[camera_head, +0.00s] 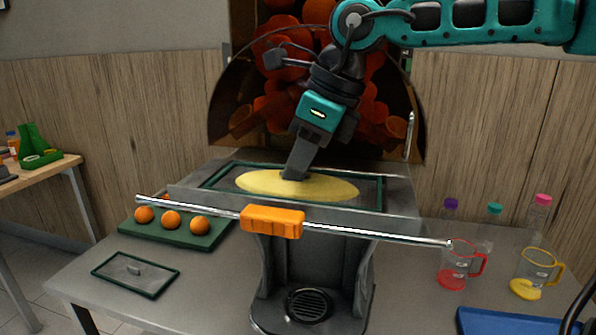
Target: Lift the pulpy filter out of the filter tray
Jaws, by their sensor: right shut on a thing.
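The pulpy filter (369,191) is a dark mesh in a green frame with a wide mound of yellow pulp (325,188) on it. It lies level in the grey filter tray (400,197) on top of the juicer. My right gripper (293,176) reaches down from above to the middle of the pulp. Its fingers are shut on the filter, probably by a central handle that the fingers and pulp hide. I cannot tell any gap between filter and tray. My left gripper is not in view.
A metal bar with an orange grip (272,221) crosses in front of the tray. A clean filter (135,274) and a green tray of oranges (180,239) are at left. A red jug (453,280), a yellow jug (527,288), bottles and a blue tray (510,323) are at right.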

